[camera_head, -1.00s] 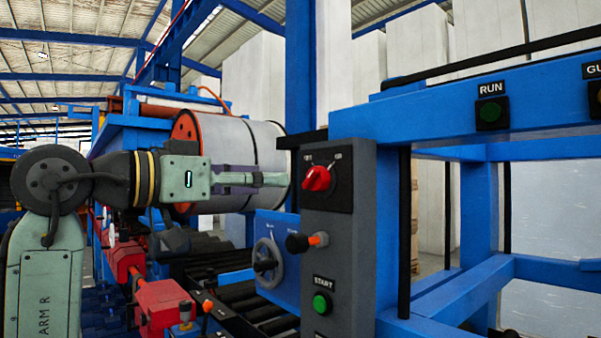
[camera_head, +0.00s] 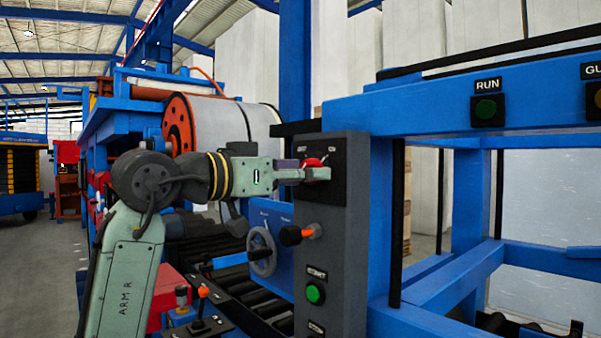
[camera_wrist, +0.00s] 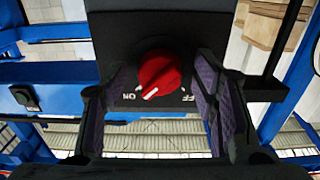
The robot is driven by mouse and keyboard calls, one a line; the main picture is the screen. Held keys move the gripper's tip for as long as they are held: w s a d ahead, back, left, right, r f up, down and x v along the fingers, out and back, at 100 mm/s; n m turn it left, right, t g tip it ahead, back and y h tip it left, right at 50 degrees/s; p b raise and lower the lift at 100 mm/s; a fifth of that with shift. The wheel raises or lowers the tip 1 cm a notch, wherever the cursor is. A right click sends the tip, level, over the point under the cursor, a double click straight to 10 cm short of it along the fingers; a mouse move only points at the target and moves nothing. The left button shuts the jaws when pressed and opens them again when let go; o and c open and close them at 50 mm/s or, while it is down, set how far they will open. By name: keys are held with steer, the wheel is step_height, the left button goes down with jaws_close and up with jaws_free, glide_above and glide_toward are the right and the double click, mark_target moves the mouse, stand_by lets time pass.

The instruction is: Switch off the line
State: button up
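The red rotary switch (camera_head: 313,162) is on a black plate at the top of the grey control box (camera_head: 335,240). The ON and OFF labels are above it. In the wrist view, the red knob (camera_wrist: 158,74) has a white pointer mark aimed at the lower left, toward the upside-down ON label; OFF is at its lower right. My gripper (camera_head: 318,174) is at the switch and hides part of it. In the wrist view my gripper (camera_wrist: 160,95) is open, with its purple-padded fingers on either side of the knob and visible gaps between.
A green RUN button (camera_head: 486,109) is on the blue frame (camera_head: 420,105) at right. A roll (camera_head: 220,123) stands behind my arm.

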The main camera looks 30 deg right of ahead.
steer(key=c, duration=1.1)
steer(key=shift+o, duration=0.2)
steer(key=shift+n, duration=0.3)
steer(key=shift+s+r+n+p, duration=0.1)
steer(key=shift+n+p, duration=0.55)
steer(key=shift+n, duration=3.65)
steer(key=shift+r+n+p, duration=0.1)
steer(key=shift+n+p, duration=0.55)
steer(key=shift+n, duration=3.65)
steer(key=o, duration=1.2)
steer(key=shift+c, duration=0.2)
